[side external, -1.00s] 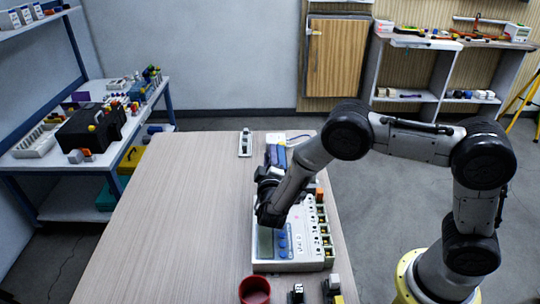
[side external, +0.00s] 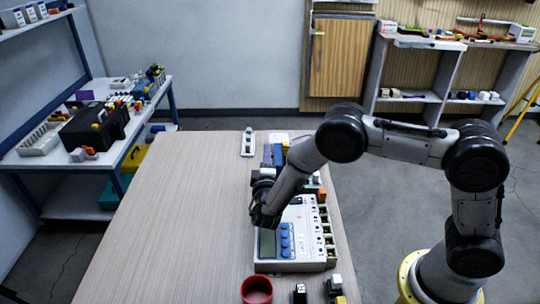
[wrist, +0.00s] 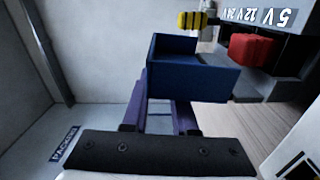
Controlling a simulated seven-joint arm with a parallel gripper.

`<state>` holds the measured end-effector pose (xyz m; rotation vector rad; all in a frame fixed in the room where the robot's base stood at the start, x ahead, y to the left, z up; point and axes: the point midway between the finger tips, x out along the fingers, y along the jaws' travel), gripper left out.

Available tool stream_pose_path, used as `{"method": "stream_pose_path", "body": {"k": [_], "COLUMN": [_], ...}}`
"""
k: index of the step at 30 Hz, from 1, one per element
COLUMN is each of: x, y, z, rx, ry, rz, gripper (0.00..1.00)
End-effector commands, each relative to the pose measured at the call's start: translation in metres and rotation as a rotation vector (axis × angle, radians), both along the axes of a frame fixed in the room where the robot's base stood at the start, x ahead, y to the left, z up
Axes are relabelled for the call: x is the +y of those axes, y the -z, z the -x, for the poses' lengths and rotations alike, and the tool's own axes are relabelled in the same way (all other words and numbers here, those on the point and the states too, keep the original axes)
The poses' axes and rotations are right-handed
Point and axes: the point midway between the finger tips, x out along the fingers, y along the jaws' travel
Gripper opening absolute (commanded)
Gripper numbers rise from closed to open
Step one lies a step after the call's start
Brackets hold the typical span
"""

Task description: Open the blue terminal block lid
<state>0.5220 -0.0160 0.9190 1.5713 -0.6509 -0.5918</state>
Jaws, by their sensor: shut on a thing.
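The blue terminal block (side external: 278,155) is at the back of the pale device panel (side external: 285,267), largely behind my gripper in the side view. In the wrist view a blue box-like part (wrist: 195,70), which looks like the block or its lid, is close in front. My gripper (side external: 264,174) is low over the panel's left side, at the near side of the blue block. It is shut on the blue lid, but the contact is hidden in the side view. Two dark purple bars stand below the blue part in the wrist view; I cannot tell exactly what they belong to.
Blue buttons (side external: 285,240) and a row of terminals (side external: 325,235) are on the panel. A red cup (side external: 256,290) and small blocks (side external: 333,285) stand at the front. The table's left side (side external: 185,220) is clear.

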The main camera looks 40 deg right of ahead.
Motion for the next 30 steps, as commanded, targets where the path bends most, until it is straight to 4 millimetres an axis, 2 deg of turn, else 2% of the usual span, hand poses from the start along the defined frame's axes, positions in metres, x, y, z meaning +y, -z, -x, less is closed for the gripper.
{"method": "stream_pose_path", "body": {"k": [10, 27, 28, 30], "x": [0.0060, 0.0072, 0.0072, 0.0072], "y": [0.0043, 0.0052, 0.0052, 0.0052], "z": [-0.0056, -0.0068, -0.0068, -0.0068], "rx": [0.120, 0.144, 0.144, 0.144], "ry": [0.000, 0.000, -0.001, -0.001], "rz": [0.119, 0.144, 0.144, 0.144], "gripper": [0.00, 0.00, 0.32, 0.44]}}
